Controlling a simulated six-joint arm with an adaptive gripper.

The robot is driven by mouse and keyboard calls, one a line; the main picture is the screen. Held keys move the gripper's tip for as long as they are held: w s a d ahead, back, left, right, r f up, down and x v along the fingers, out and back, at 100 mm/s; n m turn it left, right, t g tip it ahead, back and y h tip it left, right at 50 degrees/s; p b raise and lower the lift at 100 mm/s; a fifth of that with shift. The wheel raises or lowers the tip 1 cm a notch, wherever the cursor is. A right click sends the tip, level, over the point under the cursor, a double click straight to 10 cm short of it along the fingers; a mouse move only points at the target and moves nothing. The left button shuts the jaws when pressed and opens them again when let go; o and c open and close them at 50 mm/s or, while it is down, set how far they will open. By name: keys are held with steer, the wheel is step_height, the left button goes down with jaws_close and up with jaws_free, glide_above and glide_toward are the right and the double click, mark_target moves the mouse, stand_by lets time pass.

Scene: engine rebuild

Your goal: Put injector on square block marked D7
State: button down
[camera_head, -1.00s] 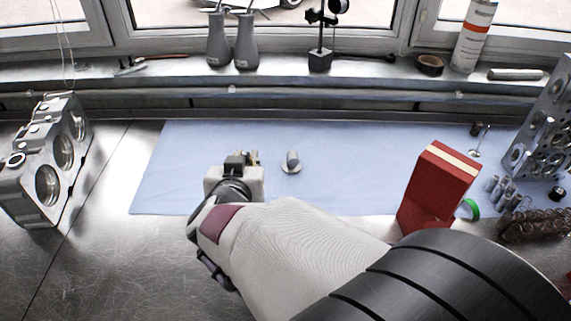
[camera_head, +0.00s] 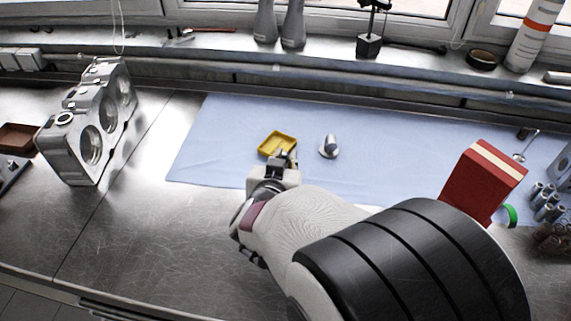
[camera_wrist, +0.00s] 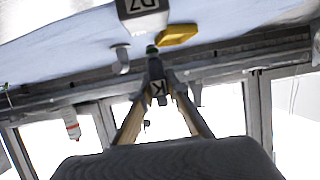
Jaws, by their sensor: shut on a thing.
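My gripper (camera_wrist: 160,88) is shut on the injector (camera_wrist: 154,66), a small dark part that sticks out beyond the fingertips in the wrist view. A pale tag with a K shows at the grip. The block marked D7 (camera_wrist: 142,10) is at the top edge of the wrist view, apart from the injector and partly cut off; its letters look upside down. I cannot make out the injector or the D7 block there.
The yellow tray (camera_head: 269,148) and a grey rounded part (camera_head: 329,148) are on the blue mat (camera_head: 410,150). A red block (camera_head: 482,180) stands to the right, and a metal engine block (camera_head: 75,150) to the left. The bare metal table at front left is clear.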

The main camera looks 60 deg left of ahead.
steer(key=shift+f, duration=1.15)
steer(key=shift+f, duration=0.2)
steer(key=c, duration=2)
jaws_free()
steer(key=shift+r, duration=0.1)
steer(key=shift+r, duration=0.1)
steer(key=shift+v, duration=6)
steer(key=shift+w, duration=0.1)
